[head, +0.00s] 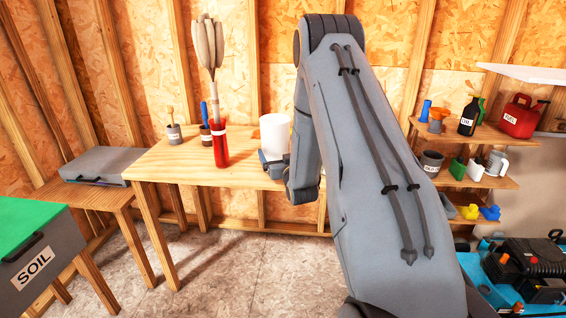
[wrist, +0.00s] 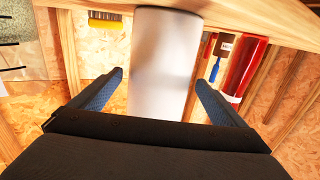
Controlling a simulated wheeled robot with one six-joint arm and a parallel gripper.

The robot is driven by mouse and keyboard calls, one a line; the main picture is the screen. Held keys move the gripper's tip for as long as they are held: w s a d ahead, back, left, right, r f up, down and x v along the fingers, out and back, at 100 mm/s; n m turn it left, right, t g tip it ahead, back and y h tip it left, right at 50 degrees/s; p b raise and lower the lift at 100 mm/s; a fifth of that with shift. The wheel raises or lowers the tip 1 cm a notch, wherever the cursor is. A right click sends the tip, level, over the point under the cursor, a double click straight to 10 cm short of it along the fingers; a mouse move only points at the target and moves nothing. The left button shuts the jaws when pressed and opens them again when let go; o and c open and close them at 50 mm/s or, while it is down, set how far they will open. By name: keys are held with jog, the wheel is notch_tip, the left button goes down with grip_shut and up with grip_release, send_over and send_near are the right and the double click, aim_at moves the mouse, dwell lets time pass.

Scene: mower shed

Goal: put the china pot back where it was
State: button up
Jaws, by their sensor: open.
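A plain white cylindrical pot (head: 275,134), which I take for the china pot, stands upright at the right part of the wooden table (head: 215,175). It also shows in the wrist view (wrist: 163,60), in the gap between my fingers. My gripper (wrist: 161,82) is open, with one blue finger on each side of the pot and a visible gap on both sides. In the head view my gripper (head: 272,168) is low beside the pot, partly hidden by my arm. The pot's lower part is hidden there.
A red vase (head: 220,147) with a pale flower-like bundle stands left of the pot. Two small holders (head: 175,135) with tools stand further left. Shelves (head: 480,180) at the right hold bottles, cups and a red fuel can (head: 520,117). A green-lidded soil bin (head: 35,250) stands at the left.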

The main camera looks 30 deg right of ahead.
jog(key=s+a+f+n+g+y+b, duration=0.1)
jog(key=s+a+f+g+y, duration=0.15)
jog(key=s+a+g, duration=1)
jog(key=s+a+r+g, duration=0.1)
jog(key=s+a, duration=0.2)
jog(key=s, duration=0.6)
jog(key=s+a+n+g+y, duration=0.1)
jog(key=s+a, duration=0.3)
jog(key=s, duration=0.6)
jog(key=s+a+r+g, duration=0.1)
jog(key=s+a+g, duration=0.2)
jog(key=s, duration=0.6)
jog(key=shift+s+a+r, duration=0.25)
jog(key=shift+a+r, duration=0.05)
jog(key=shift+d, duration=0.1)
